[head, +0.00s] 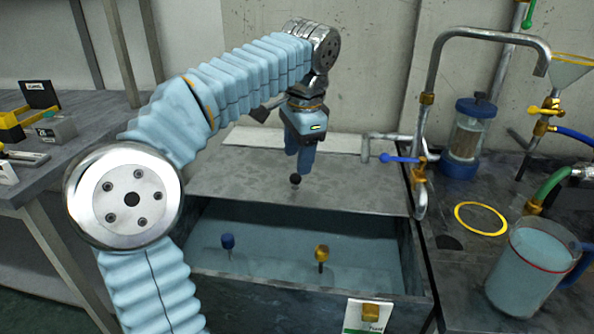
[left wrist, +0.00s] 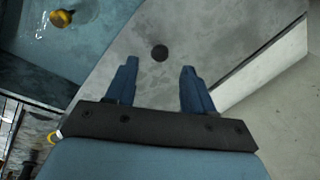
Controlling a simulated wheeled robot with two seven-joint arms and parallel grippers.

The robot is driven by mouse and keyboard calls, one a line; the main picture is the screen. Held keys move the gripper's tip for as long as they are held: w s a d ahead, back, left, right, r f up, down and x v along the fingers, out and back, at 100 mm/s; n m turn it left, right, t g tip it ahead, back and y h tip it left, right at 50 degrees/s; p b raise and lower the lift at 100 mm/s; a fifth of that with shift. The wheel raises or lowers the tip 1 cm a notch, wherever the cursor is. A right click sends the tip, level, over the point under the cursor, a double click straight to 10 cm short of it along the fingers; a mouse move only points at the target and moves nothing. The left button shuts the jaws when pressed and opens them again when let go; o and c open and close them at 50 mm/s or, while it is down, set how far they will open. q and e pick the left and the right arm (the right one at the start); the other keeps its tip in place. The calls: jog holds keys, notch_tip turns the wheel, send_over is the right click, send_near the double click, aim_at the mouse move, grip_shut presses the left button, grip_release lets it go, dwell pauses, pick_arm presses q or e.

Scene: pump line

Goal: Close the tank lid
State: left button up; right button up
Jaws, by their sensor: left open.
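The tank lid (head: 340,188) is a flat grey plate covering the back part of the tank; a black round knob (head: 295,180) stands near its front edge. The front part of the tank (head: 262,304) is uncovered and shows water inside. My left gripper (head: 303,170) points down just above the lid, close to the knob. In the left wrist view the two blue fingers (left wrist: 157,85) are apart, with the knob (left wrist: 159,53) ahead of the gap between them, and the lid (left wrist: 205,35) beneath. My right gripper is not in view.
A blue-topped item (head: 228,241) and a yellow-topped item (head: 321,253) stand in the tank water. On the right are a bent metal pipe (head: 430,90), a blue-handled valve (head: 400,159), a yellow ring (head: 481,219) and a jug of liquid (head: 525,268). A side bench (head: 85,135) stands at left.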

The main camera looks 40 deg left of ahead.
aim_at(295, 174)
pick_arm(q)
jog(key=f, duration=0.3)
jog(key=a+f, duration=0.1)
jog(key=f, duration=0.1)
jog(key=shift+w+f, duration=0.1)
jog(key=shift+w, duration=0.1)
jog(key=shift+c, duration=0.2)
grip_shut()
